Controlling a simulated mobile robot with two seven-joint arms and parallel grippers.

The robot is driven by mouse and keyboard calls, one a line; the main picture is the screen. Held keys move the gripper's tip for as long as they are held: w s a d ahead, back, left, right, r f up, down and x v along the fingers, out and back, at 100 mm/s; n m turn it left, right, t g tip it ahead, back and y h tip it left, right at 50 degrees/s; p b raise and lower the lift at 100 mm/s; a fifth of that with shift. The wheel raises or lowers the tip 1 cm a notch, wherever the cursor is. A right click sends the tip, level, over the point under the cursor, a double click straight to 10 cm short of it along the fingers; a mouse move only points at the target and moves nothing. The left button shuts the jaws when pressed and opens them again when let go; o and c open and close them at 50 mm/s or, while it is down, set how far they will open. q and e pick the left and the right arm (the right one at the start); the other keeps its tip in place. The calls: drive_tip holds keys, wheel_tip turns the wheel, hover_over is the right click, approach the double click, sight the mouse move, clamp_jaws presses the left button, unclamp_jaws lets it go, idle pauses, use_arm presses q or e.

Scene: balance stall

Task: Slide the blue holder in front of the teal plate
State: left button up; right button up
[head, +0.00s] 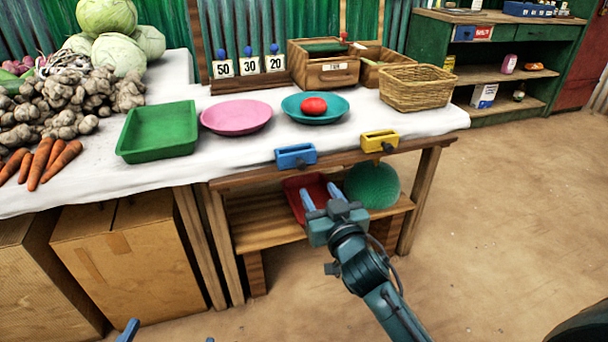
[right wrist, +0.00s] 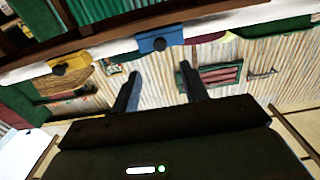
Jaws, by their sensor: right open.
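The blue holder (head: 296,157) sits on the wooden rail at the table's front edge, slightly left of the teal plate's middle. The teal plate (head: 293,106) holds a red tomato (head: 314,106). My right gripper (head: 320,193) is open and empty, below and in front of the rail, apart from the holder. In the right wrist view the blue holder (right wrist: 176,36) with its dark knob shows beyond the open fingers (right wrist: 160,67). Of my left gripper only blue tips show at the bottom edge of the head view; the rest is out of frame.
A yellow holder (head: 379,141) sits on the same rail (head: 340,158) to the right. A pink plate (head: 236,116) and green tray (head: 158,131) stand left of the teal plate. A red container (head: 304,191) and green ball (head: 372,186) are on the shelf below.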

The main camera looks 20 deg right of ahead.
sight(303, 166)
drive_tip(key=w+b, duration=0.1)
drive_tip(key=w, duration=0.4)
drive_tip(key=w+b, duration=0.1)
drive_tip(key=w, duration=0.3)
drive_tip(key=shift+w+a, duration=0.2)
drive_tip(key=shift+w, duration=0.2)
use_arm(q)
drive_tip(key=shift+s+d+t+h, duration=0.15)
drive_tip(key=shift+d+t+h, duration=0.25)
drive_tip(key=shift+h, duration=0.2)
use_arm(e)
clamp_jaws()
